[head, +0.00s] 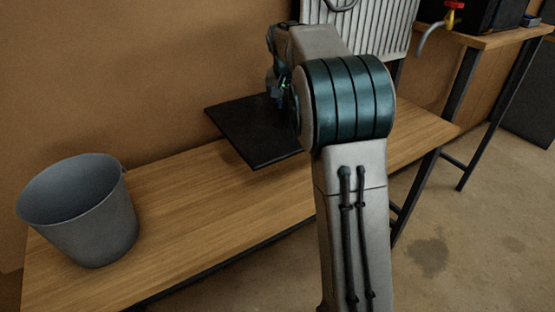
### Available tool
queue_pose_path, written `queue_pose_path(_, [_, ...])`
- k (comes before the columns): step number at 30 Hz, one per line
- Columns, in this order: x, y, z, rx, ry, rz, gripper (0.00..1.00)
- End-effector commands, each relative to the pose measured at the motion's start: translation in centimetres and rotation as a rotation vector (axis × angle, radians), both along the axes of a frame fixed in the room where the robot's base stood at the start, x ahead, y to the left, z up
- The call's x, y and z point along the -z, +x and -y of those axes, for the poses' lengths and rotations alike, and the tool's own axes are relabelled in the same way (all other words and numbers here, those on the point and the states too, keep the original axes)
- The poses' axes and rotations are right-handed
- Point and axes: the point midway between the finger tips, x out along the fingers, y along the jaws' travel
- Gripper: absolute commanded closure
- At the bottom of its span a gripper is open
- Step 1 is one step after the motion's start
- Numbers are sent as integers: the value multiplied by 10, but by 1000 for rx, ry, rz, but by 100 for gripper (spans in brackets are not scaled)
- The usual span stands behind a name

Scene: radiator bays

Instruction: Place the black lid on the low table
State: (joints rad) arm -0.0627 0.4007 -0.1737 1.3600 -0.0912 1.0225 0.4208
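The black lid (245,130) is a flat, dark rectangular plate at the middle of the head view. It shows over the back part of the low wooden table (190,215), and I cannot tell whether it rests on the top or is just above it. My gripper (279,97) is at the lid's right rear part, pointing down at it. Its fingertips are small and partly hidden by my own arm, so I cannot tell whether they are shut on the lid. My arm also hides the lid's right end.
A grey bucket (105,225) stands on the table's left end. A white ribbed radiator (375,28) is behind my arm. A higher table (490,38) with a black box and a red-and-yellow item stands at right. The tabletop between bucket and lid is clear.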

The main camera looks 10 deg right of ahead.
Motion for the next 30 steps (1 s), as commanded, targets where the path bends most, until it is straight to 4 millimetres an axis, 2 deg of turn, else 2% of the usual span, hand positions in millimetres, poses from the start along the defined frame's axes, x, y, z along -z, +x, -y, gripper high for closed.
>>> queue_pose_path(16, [60, -76, -65, -5, 1, 1, 93])
queue_pose_path(23, [69, -87, -74, -1, 0, 1, 93])
queue_pose_path(30, [101, -87, -73, -1, 0, -1, 93])
